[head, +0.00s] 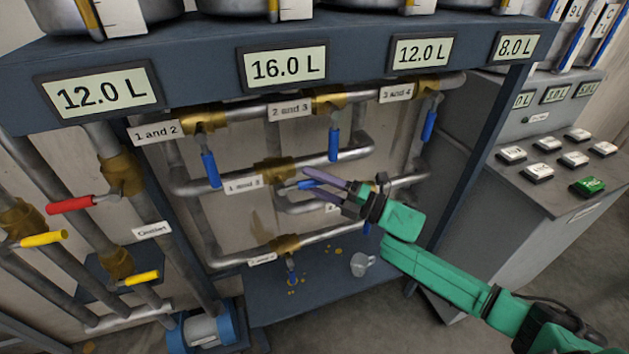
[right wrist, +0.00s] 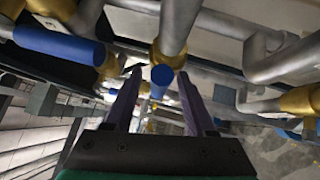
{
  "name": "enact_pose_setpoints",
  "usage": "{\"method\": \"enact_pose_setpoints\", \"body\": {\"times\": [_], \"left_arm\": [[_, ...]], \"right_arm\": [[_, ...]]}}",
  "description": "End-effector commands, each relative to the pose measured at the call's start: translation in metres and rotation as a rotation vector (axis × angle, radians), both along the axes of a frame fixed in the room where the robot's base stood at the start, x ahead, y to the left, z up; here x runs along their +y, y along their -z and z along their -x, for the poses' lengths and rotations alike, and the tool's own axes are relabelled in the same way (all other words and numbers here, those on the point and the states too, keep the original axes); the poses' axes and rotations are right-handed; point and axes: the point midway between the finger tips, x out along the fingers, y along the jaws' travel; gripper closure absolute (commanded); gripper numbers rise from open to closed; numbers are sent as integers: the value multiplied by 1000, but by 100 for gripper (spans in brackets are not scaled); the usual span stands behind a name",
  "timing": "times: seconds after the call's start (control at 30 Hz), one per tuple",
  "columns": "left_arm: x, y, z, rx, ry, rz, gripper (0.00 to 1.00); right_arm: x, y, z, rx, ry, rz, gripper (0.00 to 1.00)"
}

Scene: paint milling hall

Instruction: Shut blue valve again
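The blue-handled valve labelled "1 and 3" has a brass body (head: 275,170) on the middle pipe. Its blue handle (head: 306,185) points right, roughly along the pipe. My right gripper (head: 311,184) is at this handle, its two purple fingers pointing left, one above and one below it. In the right wrist view the end of a blue handle (right wrist: 162,76) shows between the fingers, with gaps on both sides, so the gripper is open. My left gripper is not in view.
Other blue handles hang down at "1 and 2" (head: 210,170), "2 and 3" (head: 334,145) and "3 and 4" (head: 429,125). Red (head: 70,204) and yellow (head: 45,239) handles are at left. A clear cup (head: 361,264) stands on the lower shelf. A button console (head: 555,165) is at right.

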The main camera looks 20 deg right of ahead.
Motion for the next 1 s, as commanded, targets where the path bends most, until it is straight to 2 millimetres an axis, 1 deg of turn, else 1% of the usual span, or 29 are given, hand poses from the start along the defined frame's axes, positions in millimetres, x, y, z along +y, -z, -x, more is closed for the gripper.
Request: {"method": "enact_pose_setpoints", "body": {"times": [0.03,0.07,0.1,0.13,0.17,1.0], "left_arm": [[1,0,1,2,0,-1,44],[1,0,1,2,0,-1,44],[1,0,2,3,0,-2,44],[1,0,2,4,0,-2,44],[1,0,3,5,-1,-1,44],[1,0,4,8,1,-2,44]], "right_arm": [[0,0,0,0,0,0,60],[0,0,0,0,0,0,71],[0,0,0,0,0,0,86],[0,0,0,0,0,0,98],[0,0,0,0,0,0,100],[-1,0,0,1,1,-1,100]]}}
